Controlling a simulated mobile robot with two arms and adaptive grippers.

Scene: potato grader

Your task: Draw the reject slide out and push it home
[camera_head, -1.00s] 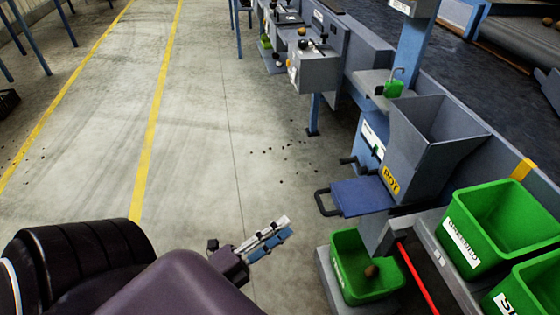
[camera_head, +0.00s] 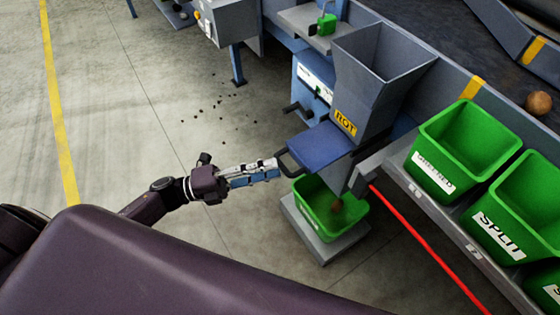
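The reject slide (camera_head: 321,146) is a flat blue plate that sticks out to the left from under the grey hopper (camera_head: 368,92) marked ROT. Its dark loop handle (camera_head: 285,160) is at the plate's left end. My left gripper (camera_head: 276,168) points right, with its fingertips at the handle. The grey-white and blue fingers lie close together in this view. Whether they touch or enclose the handle, and how far they are apart, I cannot tell. My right gripper is out of view.
A green bin (camera_head: 309,209) with a brown potato (camera_head: 337,206) stands below the slide on a grey platform (camera_head: 292,222). More green bins (camera_head: 426,184) line a shelf at the right. A red rail (camera_head: 420,241) runs along below it. The floor at left is open, with scattered dark crumbs.

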